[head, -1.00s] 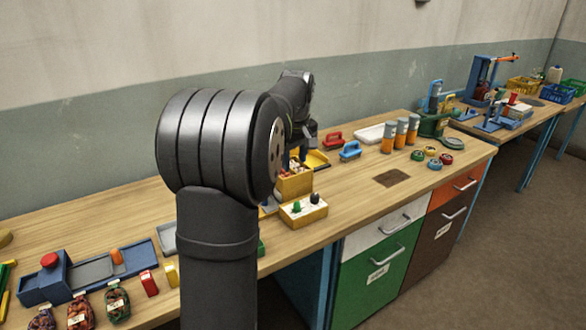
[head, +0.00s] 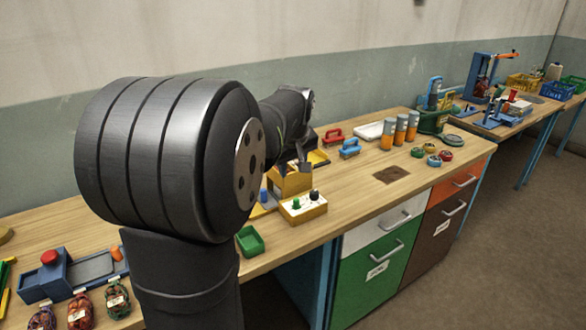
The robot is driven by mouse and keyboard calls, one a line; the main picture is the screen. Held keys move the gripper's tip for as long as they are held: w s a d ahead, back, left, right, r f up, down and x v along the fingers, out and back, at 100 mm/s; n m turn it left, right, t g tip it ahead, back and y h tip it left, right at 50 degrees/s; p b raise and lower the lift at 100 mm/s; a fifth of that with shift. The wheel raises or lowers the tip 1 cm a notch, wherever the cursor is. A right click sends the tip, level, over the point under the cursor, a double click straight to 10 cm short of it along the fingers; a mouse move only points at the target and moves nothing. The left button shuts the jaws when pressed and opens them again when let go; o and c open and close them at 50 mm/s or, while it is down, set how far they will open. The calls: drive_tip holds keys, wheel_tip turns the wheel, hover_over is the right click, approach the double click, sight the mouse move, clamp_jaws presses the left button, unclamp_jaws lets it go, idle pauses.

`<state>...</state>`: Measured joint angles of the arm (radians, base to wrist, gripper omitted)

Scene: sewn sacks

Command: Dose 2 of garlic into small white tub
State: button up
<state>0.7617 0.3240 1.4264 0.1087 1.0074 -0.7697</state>
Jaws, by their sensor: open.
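My gripper (head: 303,164) shows small and dark, partly hidden by my own arm, just above a yellow box (head: 291,181) in the middle of the bench. It is open, and I see nothing held in it. The contents of the yellow box cannot be made out. I cannot pick out garlic for certain; net sacks (head: 79,311) with reddish-brown contents stand at the lower left. I cannot make out a small white tub; my arm hides part of the bench.
A control box (head: 303,208) with green and black knobs stands before the yellow box. A green tray (head: 250,240) lies near the front edge. Orange-and-grey canisters (head: 400,130), a white tray (head: 368,131) and red and blue handled tools (head: 350,148) stand to the right.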

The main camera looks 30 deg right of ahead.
sight(297, 199)
drive_tip(key=w+d+n+g+y, duration=0.2)
drive_tip(key=w+d+n+g, duration=0.15)
drive_tip(key=w+d, duration=0.25)
drive_tip(key=shift+m+g, duration=0.25)
drive_tip(key=f, duration=1.7)
drive_tip(key=shift+w+a, duration=0.2)
drive_tip(key=shift+a, duration=0.05)
